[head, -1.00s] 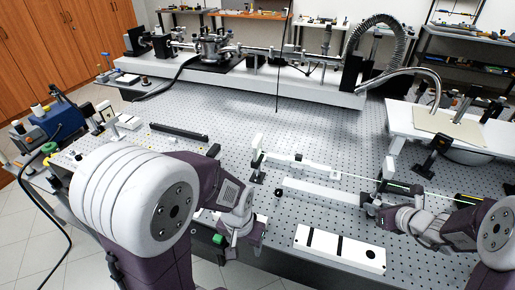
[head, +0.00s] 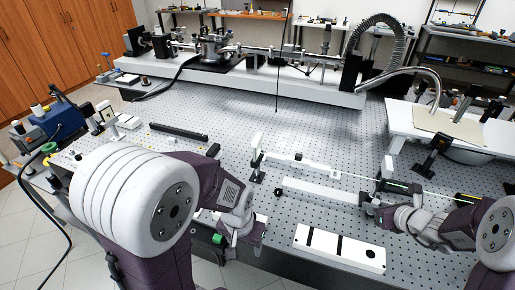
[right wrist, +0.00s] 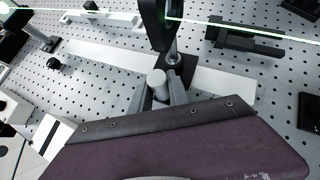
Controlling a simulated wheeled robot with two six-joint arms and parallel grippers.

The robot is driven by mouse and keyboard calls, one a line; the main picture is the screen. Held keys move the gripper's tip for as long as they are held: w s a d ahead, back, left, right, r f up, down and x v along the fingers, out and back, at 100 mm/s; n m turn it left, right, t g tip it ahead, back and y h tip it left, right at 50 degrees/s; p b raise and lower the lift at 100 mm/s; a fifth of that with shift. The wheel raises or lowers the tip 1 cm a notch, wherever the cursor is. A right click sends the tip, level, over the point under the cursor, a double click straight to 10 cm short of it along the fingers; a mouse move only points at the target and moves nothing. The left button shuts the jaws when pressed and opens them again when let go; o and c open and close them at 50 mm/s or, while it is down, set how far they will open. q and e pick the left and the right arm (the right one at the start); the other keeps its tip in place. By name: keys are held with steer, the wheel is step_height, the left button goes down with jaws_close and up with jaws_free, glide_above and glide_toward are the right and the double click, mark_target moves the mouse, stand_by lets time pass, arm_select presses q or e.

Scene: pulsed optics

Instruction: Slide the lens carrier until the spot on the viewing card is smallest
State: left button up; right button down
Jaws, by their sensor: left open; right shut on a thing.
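The lens carrier (right wrist: 180,68) is a black base on the long white rail (head: 312,192), with a post and a dark upright lens mount (right wrist: 158,24). My right gripper (right wrist: 161,93) is shut on the carrier's pale round knob (right wrist: 158,80); in the head view this gripper (head: 374,208) is at the rail's right end. A thin green beam (head: 350,176) crosses the mount. The white viewing card (head: 257,146) stands upright on a black foot beyond the rail's left end. Its spot is too small to judge. My left gripper (head: 240,238) is open near the table's front edge, its fingertips partly hidden.
A white box with black slots (head: 339,247) lies in front of the rail. A second white strip with small parts (head: 303,163) lies behind it. A black holder (head: 436,150) stands at the right, and a black bar (head: 179,131) lies at the left.

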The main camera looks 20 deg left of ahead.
steer(key=shift+s+a+r+b, duration=0.1)
steer(key=shift+a+b, duration=1.95)
steer(key=shift+a, duration=2.9)
steer(key=shift+a+b, duration=0.3)
steer(key=shift+a, duration=0.25)
steer(key=shift+s+a+b, duration=0.1)
steer(key=shift+a+b, duration=0.5)
steer(key=shift+a, duration=1.2)
steer(key=shift+s+a+b, duration=0.1)
steer(key=shift+a+b, duration=0.45)
steer(key=shift+a, duration=1.8)
steer(key=c, duration=1.6)
jaws_free()
steer(key=shift+o, duration=0.2)
